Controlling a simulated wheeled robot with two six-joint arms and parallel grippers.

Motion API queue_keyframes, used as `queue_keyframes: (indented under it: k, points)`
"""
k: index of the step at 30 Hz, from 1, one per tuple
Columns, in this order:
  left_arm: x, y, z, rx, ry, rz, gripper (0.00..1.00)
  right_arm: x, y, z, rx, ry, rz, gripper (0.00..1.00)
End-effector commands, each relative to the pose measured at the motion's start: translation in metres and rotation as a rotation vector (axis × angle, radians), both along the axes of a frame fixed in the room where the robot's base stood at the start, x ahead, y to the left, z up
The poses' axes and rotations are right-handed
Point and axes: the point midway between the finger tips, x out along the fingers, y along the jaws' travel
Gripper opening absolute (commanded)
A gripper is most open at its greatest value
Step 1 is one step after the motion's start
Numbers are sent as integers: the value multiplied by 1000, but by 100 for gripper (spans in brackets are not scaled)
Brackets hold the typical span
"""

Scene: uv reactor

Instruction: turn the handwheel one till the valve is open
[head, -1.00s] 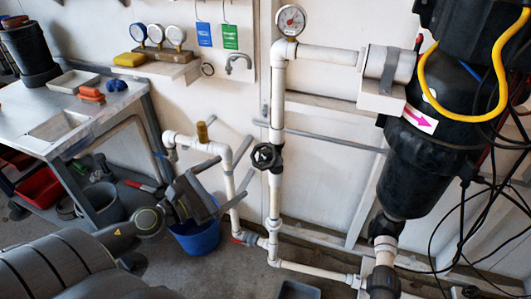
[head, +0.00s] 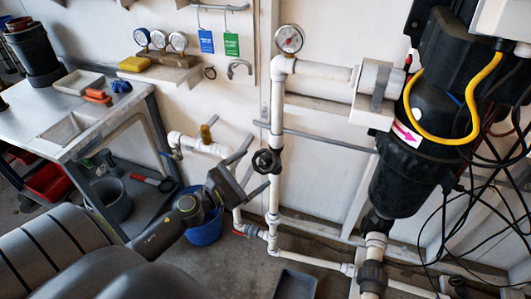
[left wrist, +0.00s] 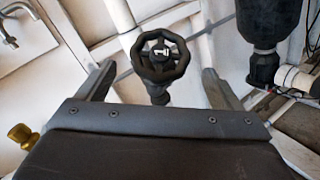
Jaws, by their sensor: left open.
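Handwheel one (head: 266,161) is a black, round wheel on the white vertical pipe, below the pressure gauge. In the left wrist view the handwheel (left wrist: 163,52) faces me, with a white "1" on its hub and its stem below. My left gripper (head: 257,165) is open and points at the wheel from the lower left. In the left wrist view the fingers of my left gripper (left wrist: 158,75) stand wide apart on either side of the wheel, with visible gaps. The wheel appears just beyond the fingertips; I cannot tell any contact. My right gripper is not in view.
A black reactor vessel (head: 405,175) with loose cables stands at the right. A blue bucket (head: 203,228) is on the floor under my left gripper. A metal workbench (head: 110,120) stands at the left. A brass-coloured fitting (left wrist: 22,134) shows at lower left in the left wrist view.

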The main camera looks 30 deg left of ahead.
Motion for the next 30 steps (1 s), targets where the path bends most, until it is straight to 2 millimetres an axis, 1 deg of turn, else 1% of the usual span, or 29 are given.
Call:
queue_keyframes:
  k: [1,6,9,15,22,23,30]
  points:
    - [10,-2,5,-2,-2,1,87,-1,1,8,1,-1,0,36]
    - [35,-8,3,-1,-1,0,87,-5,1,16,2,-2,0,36]
    - [45,-11,2,0,-1,0,87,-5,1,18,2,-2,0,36]
    - [54,-13,0,1,0,0,87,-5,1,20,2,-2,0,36]
    - [55,-13,0,1,0,0,87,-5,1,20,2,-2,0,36]
    - [55,-13,0,1,0,0,86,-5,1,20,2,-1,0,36]
    - [54,-13,0,1,0,0,55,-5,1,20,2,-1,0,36]
